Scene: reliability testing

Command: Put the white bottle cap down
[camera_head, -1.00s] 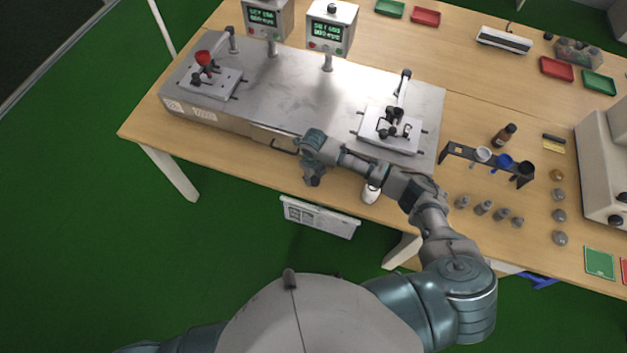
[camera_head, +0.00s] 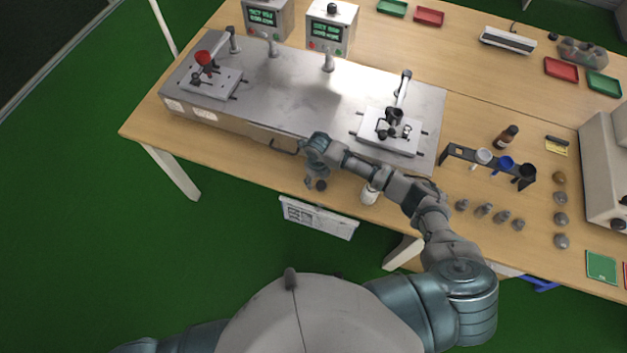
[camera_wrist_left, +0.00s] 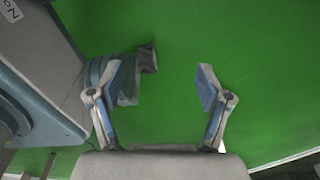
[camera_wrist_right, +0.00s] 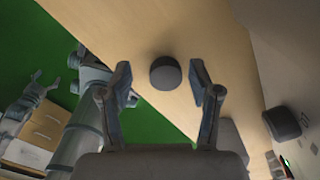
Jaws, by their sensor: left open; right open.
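A dark round cap (camera_wrist_right: 165,73) lies on the wooden table between my right gripper's fingertips in the right wrist view, with a gap to both fingers. In the head view the cap (camera_head: 321,186) shows beside my right gripper (camera_head: 314,182), near the table's front edge. My right gripper (camera_wrist_right: 161,84) is open and empty. A white bottle (camera_head: 369,194) stands on the table behind my right forearm, which partly hides it; its top is not visible. My left gripper (camera_wrist_left: 175,78) is open and empty over green floor, seen only in the left wrist view.
The metal test bench (camera_head: 262,85) with two clamp fixtures stands just behind my right gripper. A black rack (camera_head: 460,154) with cups, a brown bottle (camera_head: 506,137) and several small weights stand to the right. Little table remains in front of the cap.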

